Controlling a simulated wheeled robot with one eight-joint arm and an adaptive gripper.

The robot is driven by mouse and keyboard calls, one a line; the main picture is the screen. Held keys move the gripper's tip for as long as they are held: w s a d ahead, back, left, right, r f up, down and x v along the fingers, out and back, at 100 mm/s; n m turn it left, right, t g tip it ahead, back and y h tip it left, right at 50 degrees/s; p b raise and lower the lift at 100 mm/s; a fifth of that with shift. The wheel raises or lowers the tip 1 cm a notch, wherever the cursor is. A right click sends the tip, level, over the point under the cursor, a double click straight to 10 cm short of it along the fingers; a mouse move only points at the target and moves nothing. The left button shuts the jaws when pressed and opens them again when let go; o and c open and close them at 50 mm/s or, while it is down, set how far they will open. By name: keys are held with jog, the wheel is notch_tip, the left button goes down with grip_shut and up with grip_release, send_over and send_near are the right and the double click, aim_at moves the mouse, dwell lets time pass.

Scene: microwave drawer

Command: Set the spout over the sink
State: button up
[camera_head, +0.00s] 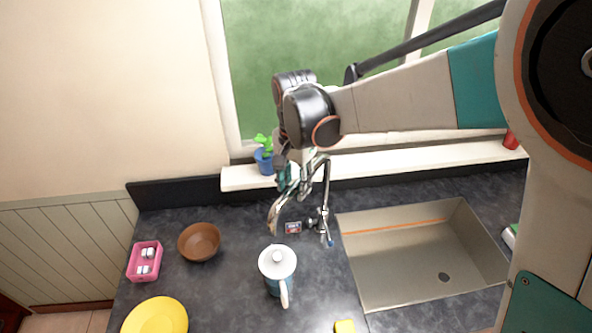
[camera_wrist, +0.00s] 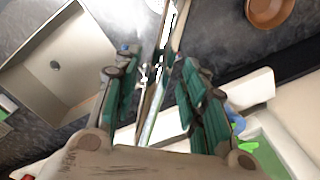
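The chrome faucet stands on the counter behind and left of the sink (camera_head: 420,262). Its curved spout (camera_head: 274,216) points left, with its end over the dark counter, not over the basin. My gripper (camera_head: 289,182) is up at the spout's upper part, partly overlapping it in the head view. In the wrist view the two teal-padded fingers (camera_wrist: 160,62) are apart, and the spout (camera_wrist: 150,112) runs between them. I cannot tell whether either finger touches it. The sink also shows at left in the wrist view (camera_wrist: 30,75).
A brown bowl (camera_head: 199,241), pink box (camera_head: 145,261) and yellow plate (camera_head: 156,317) are at left. A potted plant (camera_head: 264,158) is on the windowsill (camera_head: 390,162). A yellow sponge (camera_head: 345,326) lies in front.

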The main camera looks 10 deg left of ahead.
grip_shut()
jog(key=shift+d, duration=0.1)
